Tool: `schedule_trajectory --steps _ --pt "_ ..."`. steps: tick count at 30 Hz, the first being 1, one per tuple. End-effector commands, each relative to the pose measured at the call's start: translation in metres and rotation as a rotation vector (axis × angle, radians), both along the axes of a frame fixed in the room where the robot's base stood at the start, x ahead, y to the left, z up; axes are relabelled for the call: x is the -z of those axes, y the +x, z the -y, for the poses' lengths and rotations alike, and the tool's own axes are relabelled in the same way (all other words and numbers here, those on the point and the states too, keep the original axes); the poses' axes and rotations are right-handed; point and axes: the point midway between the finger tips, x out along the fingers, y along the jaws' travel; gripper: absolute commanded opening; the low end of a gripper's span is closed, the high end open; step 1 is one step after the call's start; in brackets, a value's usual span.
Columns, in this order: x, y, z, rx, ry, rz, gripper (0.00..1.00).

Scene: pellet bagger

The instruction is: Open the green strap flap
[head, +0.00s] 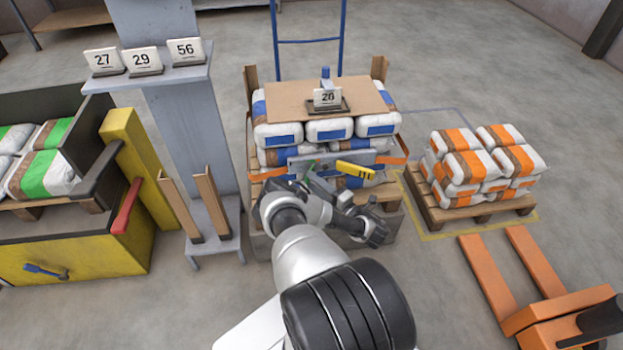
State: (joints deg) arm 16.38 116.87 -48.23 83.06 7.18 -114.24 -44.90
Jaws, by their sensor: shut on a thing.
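A grey bar (331,158) spans the front of the stack of white and blue bags on the middle pallet. A yellow flap (356,170) sits on its right part. A small patch of green, which looks like the green strap flap (313,163), shows left of the yellow flap. My gripper (309,172) is at this green patch and shut on it, as far as I can see. My arm and wrist hide the lower front of the bar and part of the bags. How far the flap is raised is too small to tell.
Orange strap ends (392,160) stick out beside the bar. A cardboard sheet (280,97) with a "20" card (327,97) tops the stack. A pallet of orange bags (475,212) and an orange pallet jack (540,290) stand right. A grey column stand (178,130) stands left.

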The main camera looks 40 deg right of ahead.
Motion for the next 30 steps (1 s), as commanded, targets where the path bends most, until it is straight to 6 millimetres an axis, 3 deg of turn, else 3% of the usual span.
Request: schedule_trajectory --steps 21,22,24,30 --pt "0.0005 -0.0025 0.0039 -0.064 -0.002 0.000 0.12" --pt "0.0004 -0.0025 0.0039 -0.064 -0.002 0.000 0.39" --pt "0.0004 -0.0025 0.0040 -0.064 -0.002 0.000 0.51" --pt "0.0003 -0.0024 0.0041 -0.063 -0.001 0.000 0.53"
